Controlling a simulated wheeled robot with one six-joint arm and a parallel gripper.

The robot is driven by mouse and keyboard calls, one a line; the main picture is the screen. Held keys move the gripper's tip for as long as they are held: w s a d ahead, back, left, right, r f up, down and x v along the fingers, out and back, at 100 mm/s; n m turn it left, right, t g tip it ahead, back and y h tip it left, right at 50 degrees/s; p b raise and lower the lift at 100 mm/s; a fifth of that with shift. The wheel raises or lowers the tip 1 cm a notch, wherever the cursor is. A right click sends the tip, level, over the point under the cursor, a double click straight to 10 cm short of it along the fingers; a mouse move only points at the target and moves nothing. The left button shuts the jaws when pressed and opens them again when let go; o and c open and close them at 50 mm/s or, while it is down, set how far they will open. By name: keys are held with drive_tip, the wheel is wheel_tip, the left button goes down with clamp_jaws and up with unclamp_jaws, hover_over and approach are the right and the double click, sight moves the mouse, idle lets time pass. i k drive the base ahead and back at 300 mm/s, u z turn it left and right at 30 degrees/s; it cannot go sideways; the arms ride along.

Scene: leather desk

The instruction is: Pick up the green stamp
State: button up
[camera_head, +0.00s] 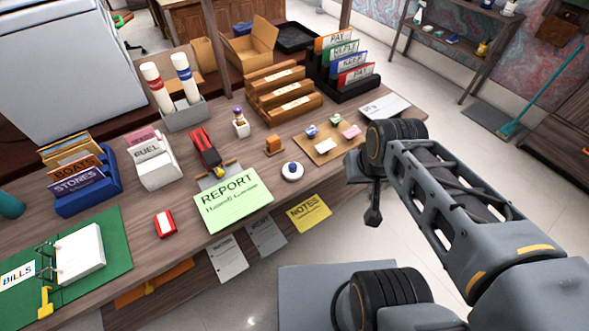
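A small green-topped piece (336,118), which may be the green stamp, sits at the back of a tan board (318,152) on the desk. It is too small to make out clearly. Beside it on the board are a blue piece (311,130), a pink piece (351,131) and a pale yellow piece (326,146). My gripper (372,217) hangs down past the desk's front edge, to the right of and nearer than the board. It is apart from the pieces. Its fingers are too small and dark to tell open from shut.
Wooden trays (283,95) and a black file rack (343,82) stand behind. A white card (384,107) lies at right.

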sight(336, 119)
drive_tip(key=z, duration=0.5)
drive_tip(key=k, duration=0.55)
drive_tip(key=z, duration=0.75)
drive_tip(key=i, duration=0.55)
drive_tip(key=u, duration=0.9)
drive_tip(key=i, duration=0.95)
drive_tip(key=u, duration=1)
